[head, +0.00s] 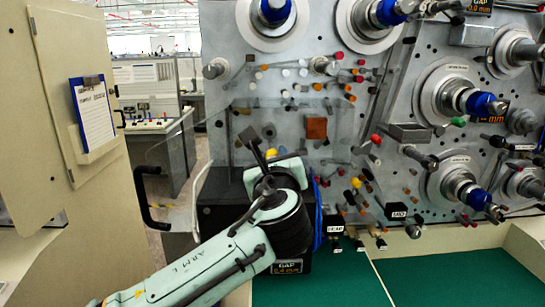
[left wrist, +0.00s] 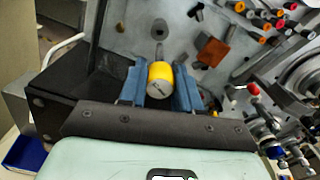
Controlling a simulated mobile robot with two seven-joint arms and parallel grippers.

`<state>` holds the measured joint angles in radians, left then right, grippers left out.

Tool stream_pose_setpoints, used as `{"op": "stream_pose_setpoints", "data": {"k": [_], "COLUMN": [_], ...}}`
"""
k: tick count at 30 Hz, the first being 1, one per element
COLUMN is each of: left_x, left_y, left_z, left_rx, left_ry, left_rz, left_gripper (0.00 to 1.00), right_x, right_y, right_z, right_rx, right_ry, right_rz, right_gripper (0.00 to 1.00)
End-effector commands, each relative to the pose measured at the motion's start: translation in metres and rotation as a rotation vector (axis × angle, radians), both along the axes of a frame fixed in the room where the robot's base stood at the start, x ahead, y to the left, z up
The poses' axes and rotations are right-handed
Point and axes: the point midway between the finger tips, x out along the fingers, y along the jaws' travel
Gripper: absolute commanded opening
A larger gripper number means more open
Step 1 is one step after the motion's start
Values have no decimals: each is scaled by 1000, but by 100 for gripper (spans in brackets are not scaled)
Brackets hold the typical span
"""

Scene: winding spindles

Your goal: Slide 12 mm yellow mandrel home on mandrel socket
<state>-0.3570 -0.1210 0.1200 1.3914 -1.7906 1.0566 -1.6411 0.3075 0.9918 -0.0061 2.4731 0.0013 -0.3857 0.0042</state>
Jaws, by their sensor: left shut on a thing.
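The yellow mandrel (left wrist: 160,77) sits between the blue fingers of my left gripper (left wrist: 160,70) in the left wrist view, its round end face toward the camera. My left gripper is shut on it. In the head view a bit of the yellow mandrel (head: 271,153) shows at my left gripper (head: 273,158), in front of the grey panel. In the left wrist view a dark round stub (left wrist: 158,29) shows on the panel just beyond the mandrel; I cannot tell whether it is the mandrel socket or whether they touch. My right gripper is not in view.
An orange-brown block (head: 316,127) is on the panel to the right of the gripper. Several coloured pegs and spindles with blue collars (head: 481,103) stick out farther right. A black box (head: 220,200) stands beside my left arm. The green mat (head: 450,278) is bare.

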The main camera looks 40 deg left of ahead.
Motion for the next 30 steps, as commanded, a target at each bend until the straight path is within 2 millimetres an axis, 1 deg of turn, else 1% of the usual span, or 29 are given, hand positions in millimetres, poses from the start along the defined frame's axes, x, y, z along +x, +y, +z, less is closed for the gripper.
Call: {"op": "stream_pose_setpoints", "data": {"k": [8, 24, 30], "left_x": [-1, 35, 42], "left_y": [0, 30, 36], "left_z": [1, 2, 1], "left_rx": [4, 3, 3], "left_ry": [-2, -1, -2], "left_rz": [5, 5, 4], "left_gripper": [2, 2, 2], "right_x": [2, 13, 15], "right_y": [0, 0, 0], "right_z": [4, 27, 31], "right_rx": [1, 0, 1], "right_ry": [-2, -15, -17], "right_rz": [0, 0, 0], "right_gripper": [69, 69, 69]}}
